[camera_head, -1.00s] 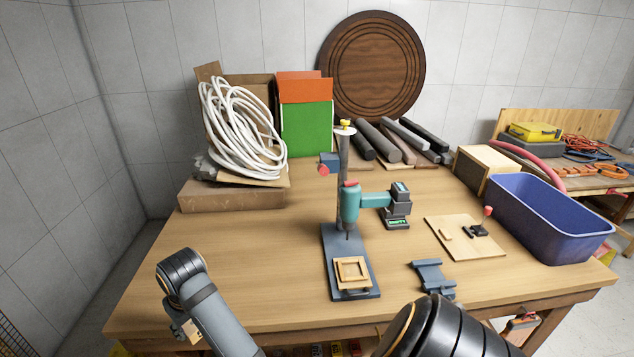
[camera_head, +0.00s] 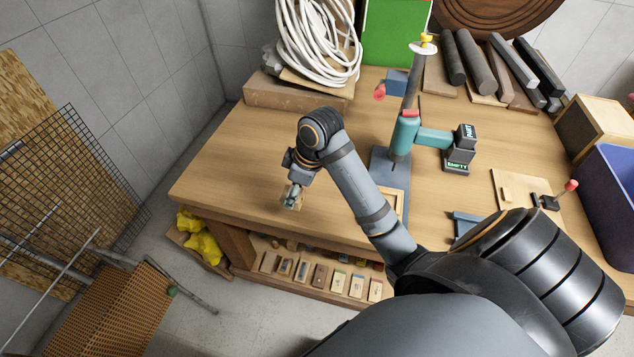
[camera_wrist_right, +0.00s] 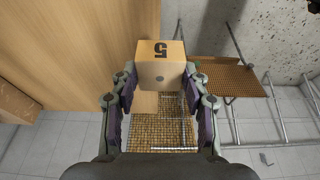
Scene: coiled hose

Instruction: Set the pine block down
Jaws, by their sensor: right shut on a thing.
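In the head view my right gripper (camera_head: 292,199) points down near the front left edge of the wooden workbench (camera_head: 235,165). There the block is mostly hidden behind the fingers. I cannot tell whether it touches the bench top. My left gripper is not in view.
The bench's left front is clear. A cardboard box (camera_head: 290,97) with coiled white hose (camera_head: 318,45) stands behind, and a drill stand (camera_head: 405,130) to the right. Several small blocks (camera_head: 338,282) line a shelf below. A mesh rack (camera_head: 65,195) stands left on the floor.

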